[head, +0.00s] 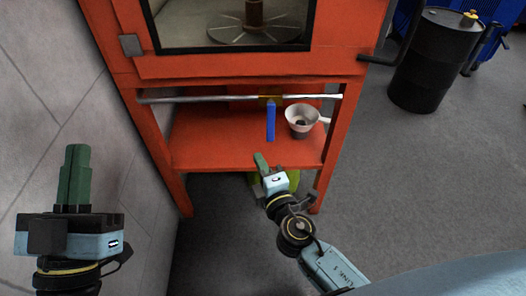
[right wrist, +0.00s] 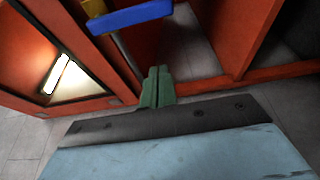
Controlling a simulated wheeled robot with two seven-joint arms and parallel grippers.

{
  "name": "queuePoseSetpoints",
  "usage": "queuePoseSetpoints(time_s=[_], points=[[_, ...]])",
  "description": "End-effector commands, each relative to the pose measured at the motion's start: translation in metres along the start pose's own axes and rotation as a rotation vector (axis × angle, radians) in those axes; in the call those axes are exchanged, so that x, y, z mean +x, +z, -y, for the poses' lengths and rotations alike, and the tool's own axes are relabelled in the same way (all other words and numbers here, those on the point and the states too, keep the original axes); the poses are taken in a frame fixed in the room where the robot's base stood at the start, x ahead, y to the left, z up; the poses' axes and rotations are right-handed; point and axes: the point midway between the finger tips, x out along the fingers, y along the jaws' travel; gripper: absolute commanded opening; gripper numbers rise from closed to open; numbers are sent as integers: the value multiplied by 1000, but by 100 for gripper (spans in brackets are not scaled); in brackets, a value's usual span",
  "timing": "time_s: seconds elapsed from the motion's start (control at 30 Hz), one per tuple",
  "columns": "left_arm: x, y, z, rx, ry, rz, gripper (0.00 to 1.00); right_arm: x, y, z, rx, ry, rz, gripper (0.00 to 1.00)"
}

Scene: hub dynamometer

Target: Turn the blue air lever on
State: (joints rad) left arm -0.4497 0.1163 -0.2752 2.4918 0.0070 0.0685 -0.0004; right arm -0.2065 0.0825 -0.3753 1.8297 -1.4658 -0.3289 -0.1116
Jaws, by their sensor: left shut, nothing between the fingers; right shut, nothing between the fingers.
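The blue air lever (head: 270,122) hangs down from a yellow valve (head: 267,99) on the grey pipe under the orange cabinet. It also shows at the top of the right wrist view (right wrist: 130,16), where it lies across the pipe. My right gripper (head: 260,158) has green fingers, shut and empty, just below the lever's lower end in the head view. In the right wrist view its fingertips (right wrist: 158,70) are below and right of the lever, with a visible gap. My left gripper (head: 77,150) is shut and empty at the far left, near the wall and away from the lever.
The orange cabinet (head: 230,67) stands on legs with a lower shelf (head: 205,143). The pipe (head: 200,99) runs across above that shelf. A white funnel-like cup (head: 301,118) is close right of the lever. A black drum (head: 432,62) stands at the upper right. Floor on the right is clear.

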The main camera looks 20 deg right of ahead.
Motion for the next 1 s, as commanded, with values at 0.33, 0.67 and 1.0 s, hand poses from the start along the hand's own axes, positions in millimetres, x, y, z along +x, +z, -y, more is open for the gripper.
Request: queuePoseSetpoints(time_s=[0.33,0.67,1.0], points=[[-1,2,0,0,-1,3,0,70,0,-1,0,2,0,0],[0,0,0,0,0,-8,0,79,29,0,-2,-2,1,0],[0,1,0,-1,-1,4,0,76,38,0,1,-1,0,0]])
